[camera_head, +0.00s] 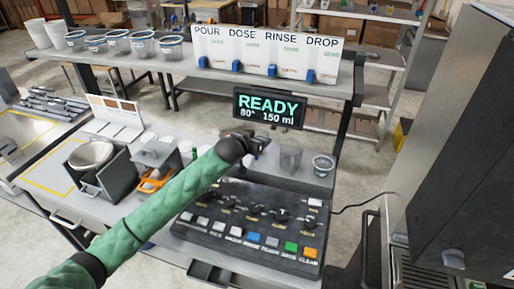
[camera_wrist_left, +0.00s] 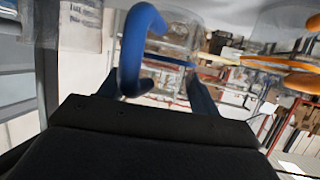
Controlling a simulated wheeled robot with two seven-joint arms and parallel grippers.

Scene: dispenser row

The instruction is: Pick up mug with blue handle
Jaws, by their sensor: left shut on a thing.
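My left gripper (camera_head: 262,142) reaches in from the left in the head view, above the back of the control panel and below the READY display. In the left wrist view, a clear mug with a blue handle (camera_wrist_left: 141,45) is right in front of my left gripper (camera_wrist_left: 155,92), with the handle at the jaws. The gripper is shut on this mug. The mug's body is see-through and only partly visible, and in the head view I cannot make it out clearly at the gripper. My right gripper is not in view.
The black control panel (camera_head: 255,222) lies below, and the READY display (camera_head: 269,108) stands behind. An orange-handled clear vessel (camera_wrist_left: 301,65) shows at right in the wrist view.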

